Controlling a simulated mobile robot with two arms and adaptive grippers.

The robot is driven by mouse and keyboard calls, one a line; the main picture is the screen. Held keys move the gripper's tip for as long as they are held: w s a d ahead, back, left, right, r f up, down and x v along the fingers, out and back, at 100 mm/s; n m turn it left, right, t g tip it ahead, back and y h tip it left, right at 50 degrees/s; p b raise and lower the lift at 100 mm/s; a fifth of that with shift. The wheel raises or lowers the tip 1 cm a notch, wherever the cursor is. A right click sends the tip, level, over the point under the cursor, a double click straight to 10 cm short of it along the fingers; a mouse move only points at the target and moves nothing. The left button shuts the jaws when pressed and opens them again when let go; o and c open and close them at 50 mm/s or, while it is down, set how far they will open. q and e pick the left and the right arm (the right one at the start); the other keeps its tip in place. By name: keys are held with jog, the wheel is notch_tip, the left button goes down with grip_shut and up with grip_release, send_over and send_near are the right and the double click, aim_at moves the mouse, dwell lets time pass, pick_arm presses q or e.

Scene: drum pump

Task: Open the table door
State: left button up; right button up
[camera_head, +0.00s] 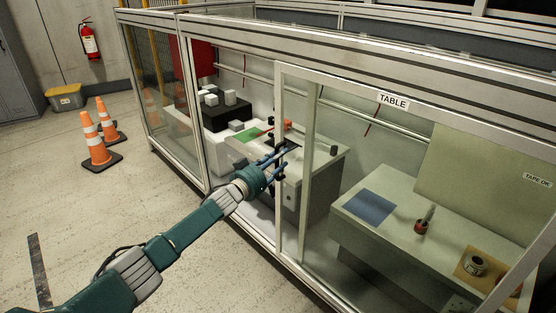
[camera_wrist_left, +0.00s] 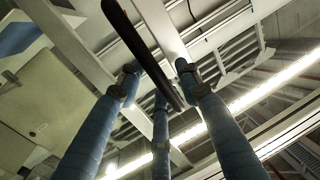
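The table door is a framed clear panel in the enclosure front, under the TABLE label (camera_head: 393,101). Its pale upright frame (camera_head: 308,150) stands near the middle of the head view. My left gripper (camera_head: 280,158) reaches that upright from the left, with its blue fingers apart. In the left wrist view, the fingers (camera_wrist_left: 160,85) are spread around a long dark bar (camera_wrist_left: 145,45), which looks like the door handle. Gaps show between the fingers and the bar; I cannot tell if any finger touches it. My right gripper is not in view.
Inside the enclosure are a table with a blue mat (camera_head: 369,207), a red-based cup (camera_head: 422,226) and a tape roll (camera_head: 475,265). The floor before the enclosure is clear.

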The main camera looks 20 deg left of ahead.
pick_arm(q)
jog(key=v, duration=1.2)
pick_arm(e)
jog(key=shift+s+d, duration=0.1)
